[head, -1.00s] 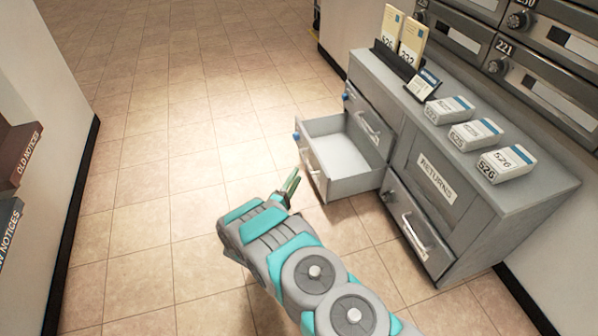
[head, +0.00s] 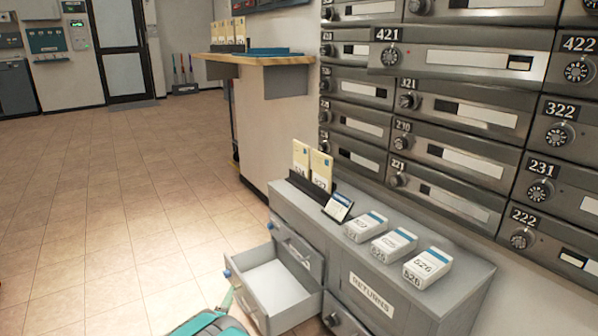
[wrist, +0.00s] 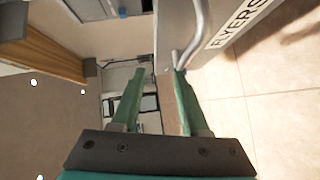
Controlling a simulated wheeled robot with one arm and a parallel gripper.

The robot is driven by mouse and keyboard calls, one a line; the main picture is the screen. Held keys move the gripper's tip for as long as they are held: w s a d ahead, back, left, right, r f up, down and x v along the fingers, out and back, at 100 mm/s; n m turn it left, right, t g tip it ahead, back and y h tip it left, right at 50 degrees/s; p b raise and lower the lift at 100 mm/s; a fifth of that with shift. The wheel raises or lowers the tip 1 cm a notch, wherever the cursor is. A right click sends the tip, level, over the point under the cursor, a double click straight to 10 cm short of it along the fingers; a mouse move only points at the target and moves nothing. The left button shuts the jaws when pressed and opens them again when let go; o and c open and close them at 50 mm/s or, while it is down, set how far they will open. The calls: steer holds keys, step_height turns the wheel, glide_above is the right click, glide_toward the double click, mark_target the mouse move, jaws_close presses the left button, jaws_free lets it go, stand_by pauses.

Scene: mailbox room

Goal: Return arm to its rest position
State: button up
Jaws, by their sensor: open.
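My gripper shows in the wrist view (wrist: 160,76) with its two green fingers apart and nothing between them. The right finger's tip overlaps the handle (wrist: 190,45) of a front labelled FLYERS (wrist: 235,22); I cannot tell whether they touch. In the head view only a bit of my arm (head: 212,322) shows at the bottom edge, left of the open drawer (head: 290,297). That drawer is pulled out of the grey cabinet (head: 455,268) and looks empty.
Three white boxes (head: 428,268) stand on the cabinet top, beside a dark holder with two cards (head: 320,170). Grey mailboxes (head: 470,110) cover the wall above. A wooden shelf (head: 255,60) juts out farther back. The tiled floor (head: 110,190) at left is clear.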

step_height(320, 180, up, 12)
steer(key=w+d+r+m+g+y+p, duration=0.1)
steer(key=w+d+m+g+y+p, duration=0.15)
steer(key=g, duration=0.25)
steer(key=s+d+r+m+g+y+p, duration=0.2)
steer(key=s+d+r+m+g+p, duration=0.15)
steer(key=s+d+r, duration=0.65)
steer(key=s+d+r+m+g+h+p, duration=0.1)
steer(key=s+d+r+m+g, duration=0.2)
steer(key=s+d, duration=0.5)
steer(key=s+d+r+m+g+h+p, duration=0.1)
steer(key=s+d+r+m+g, duration=0.2)
steer(key=s, duration=1.8)
steer(key=s+d+r+m+g+h+p, duration=0.1)
steer(key=s+d+r+g, duration=0.3)
steer(key=s+d, duration=1)
step_height(320, 180, up, 3)
steer(key=shift+s+f+m+p, duration=0.1)
steer(key=shift+s+m+p, duration=0.35)
steer(key=shift+m, duration=0.45)
steer(key=shift+d, duration=0.2)
